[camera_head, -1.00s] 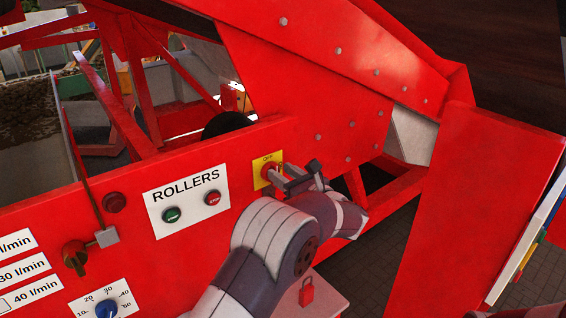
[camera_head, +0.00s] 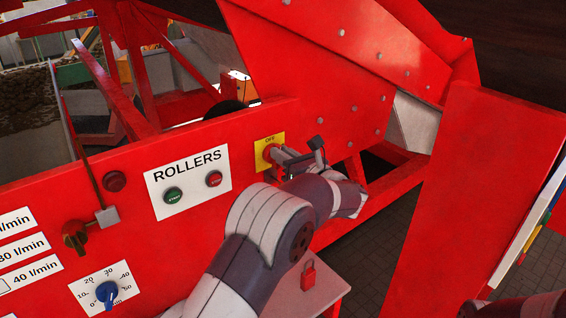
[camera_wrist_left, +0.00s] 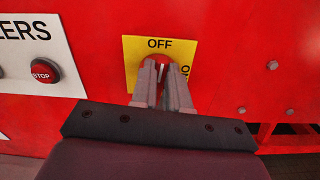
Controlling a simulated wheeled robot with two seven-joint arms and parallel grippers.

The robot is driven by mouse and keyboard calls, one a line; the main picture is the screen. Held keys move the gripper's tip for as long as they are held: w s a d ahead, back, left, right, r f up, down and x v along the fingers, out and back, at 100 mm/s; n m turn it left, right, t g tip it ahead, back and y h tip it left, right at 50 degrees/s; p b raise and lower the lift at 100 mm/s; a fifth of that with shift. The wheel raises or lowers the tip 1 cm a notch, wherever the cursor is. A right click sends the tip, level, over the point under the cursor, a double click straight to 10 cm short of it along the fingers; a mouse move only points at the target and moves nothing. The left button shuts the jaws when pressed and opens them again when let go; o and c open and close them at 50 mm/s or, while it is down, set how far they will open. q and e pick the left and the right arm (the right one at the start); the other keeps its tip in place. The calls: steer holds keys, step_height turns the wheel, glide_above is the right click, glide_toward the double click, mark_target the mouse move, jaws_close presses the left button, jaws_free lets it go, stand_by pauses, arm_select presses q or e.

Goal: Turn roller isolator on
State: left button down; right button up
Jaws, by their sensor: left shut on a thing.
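The roller isolator is a red rotary knob (camera_head: 270,153) on a yellow plate (camera_head: 264,141) on the red machine panel. The plate reads "OFF" at its top in the left wrist view (camera_wrist_left: 160,44), with a second marking, partly hidden, at its right side. My left gripper (camera_head: 277,156) comes in from the front right and is shut on the knob. In the left wrist view its two fingers (camera_wrist_left: 163,76) cover most of the knob, so its exact angle is hard to tell.
A white ROLLERS plate (camera_head: 188,182) with a green start button (camera_head: 173,195) and a red stop button (camera_head: 214,179) is left of the isolator. A blue dial (camera_head: 107,292) sits lower left. A red padlock (camera_head: 308,275) lies on a pale surface below.

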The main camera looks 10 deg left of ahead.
arm_select(q)
steer(key=shift+w+d+f+m+b, duration=0.25)
steer(key=shift+m+b, duration=0.5)
steer(key=shift+m, duration=2.05)
steer(key=shift+w+d+f+m+b, duration=0.1)
steer(key=shift+f+m+b, duration=0.45)
steer(key=shift+m, duration=2.25)
steer(key=shift+w+d+f+m+b, duration=0.15)
steer(key=shift+m+b, duration=0.75)
steer(key=shift+m, duration=1.9)
steer(key=c, duration=1.1)
jaws_free()
